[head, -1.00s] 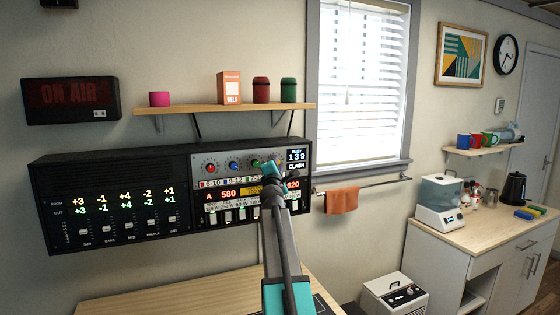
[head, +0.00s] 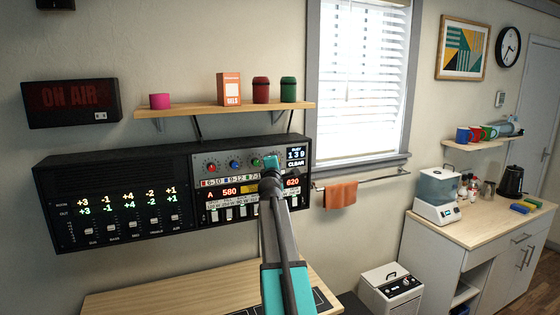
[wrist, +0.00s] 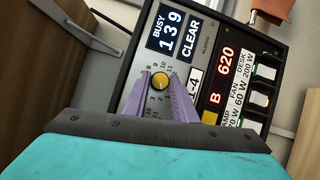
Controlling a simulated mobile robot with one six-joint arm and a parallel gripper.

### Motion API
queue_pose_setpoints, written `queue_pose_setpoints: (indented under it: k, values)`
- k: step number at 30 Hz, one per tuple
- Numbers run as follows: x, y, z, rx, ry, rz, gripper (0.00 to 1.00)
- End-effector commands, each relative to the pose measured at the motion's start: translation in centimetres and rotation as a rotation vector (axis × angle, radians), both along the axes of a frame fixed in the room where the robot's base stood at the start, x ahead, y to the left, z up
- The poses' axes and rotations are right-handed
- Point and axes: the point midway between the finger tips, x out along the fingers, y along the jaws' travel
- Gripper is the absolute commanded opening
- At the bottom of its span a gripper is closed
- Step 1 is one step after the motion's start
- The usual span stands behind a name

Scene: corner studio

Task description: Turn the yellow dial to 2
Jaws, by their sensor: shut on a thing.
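The yellow dial (wrist: 160,81) sits on the mixer panel, with a ring of small numbers around it, in the wrist view. My gripper (wrist: 159,84) has its two purple fingers on either side of the dial, shut on it. I cannot read which number the dial points to. In the head view my gripper (head: 271,164) reaches the right part of the panel and hides the dial. The display (head: 296,158) beside it reads BUSY 139 and CLEAR.
Red (head: 211,168), blue (head: 234,164) and green (head: 256,163) dials stand in a row left of my gripper. Switches and a red readout (head: 292,181) lie close by. A wooden shelf (head: 215,110) is above and a wooden desk (head: 175,290) below.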

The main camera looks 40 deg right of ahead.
Motion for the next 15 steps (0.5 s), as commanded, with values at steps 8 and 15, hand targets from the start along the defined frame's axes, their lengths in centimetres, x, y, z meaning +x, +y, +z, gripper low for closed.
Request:
queue_pose_setpoints:
  k: [8, 15]
  values:
    - [-0.11, -0.08, -0.33, 0.003, 0.003, -0.004, 0.34]
    - [-0.05, -0.02, -0.16, 0.001, 0.002, -0.001, 0.43]
